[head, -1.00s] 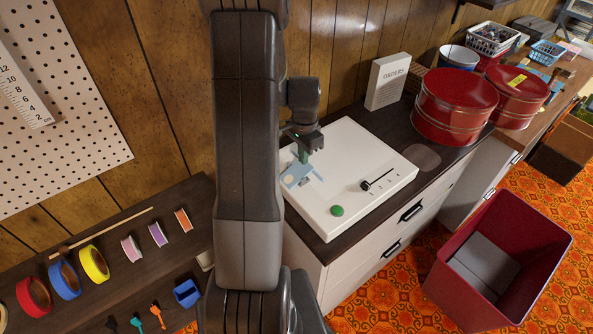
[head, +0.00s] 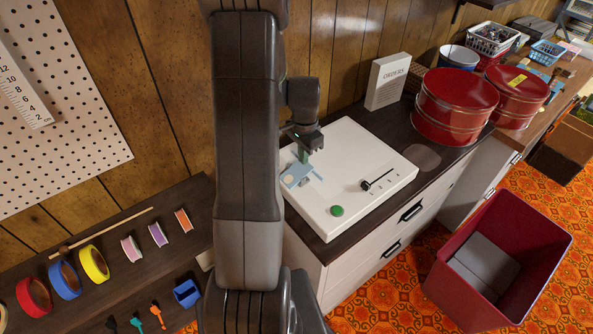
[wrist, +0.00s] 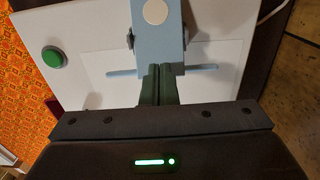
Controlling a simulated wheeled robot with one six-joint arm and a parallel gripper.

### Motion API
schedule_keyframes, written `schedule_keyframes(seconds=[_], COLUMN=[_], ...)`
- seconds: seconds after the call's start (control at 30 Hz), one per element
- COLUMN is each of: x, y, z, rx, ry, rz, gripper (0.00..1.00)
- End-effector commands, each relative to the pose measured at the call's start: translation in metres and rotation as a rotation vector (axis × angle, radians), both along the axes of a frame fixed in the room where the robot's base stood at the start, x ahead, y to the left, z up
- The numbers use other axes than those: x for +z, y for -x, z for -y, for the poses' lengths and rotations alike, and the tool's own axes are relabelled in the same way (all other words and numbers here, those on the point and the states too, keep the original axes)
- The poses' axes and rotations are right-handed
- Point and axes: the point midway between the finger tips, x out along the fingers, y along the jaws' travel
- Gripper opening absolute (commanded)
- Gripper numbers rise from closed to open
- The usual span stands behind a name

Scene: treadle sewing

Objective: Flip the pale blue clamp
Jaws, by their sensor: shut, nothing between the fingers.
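The pale blue clamp (head: 294,175) is on the left part of the white panel, partly hidden by my arm in the head view. In the wrist view the clamp (wrist: 158,30) is a light blue plate with a pale round disc, held between dark side pivots, with a thin blue bar (wrist: 205,68) crossing below it. My gripper (head: 303,156) is above the clamp's near side. In the wrist view its green fingers (wrist: 158,82) are together and empty, their tips at the clamp's lower edge. I cannot tell whether they touch it.
The white panel (head: 365,155) also carries a green button (head: 337,210) and a black slider lever (head: 375,181). An orders box (head: 387,80) and red round tins (head: 455,105) stand behind and to the right. A red bin (head: 500,255) is on the floor. Spools and tape rolls lie at left.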

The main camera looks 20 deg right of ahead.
Motion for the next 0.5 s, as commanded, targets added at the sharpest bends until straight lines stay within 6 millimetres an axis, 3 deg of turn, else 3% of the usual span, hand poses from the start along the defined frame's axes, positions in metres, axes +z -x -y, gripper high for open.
schedule_keyframes(seconds=[0.5], x=[-0.0076], y=[0.0001], z=[-0.0001], rx=[0.0], ry=[0.0], rz=[0.0], gripper=[0.0])
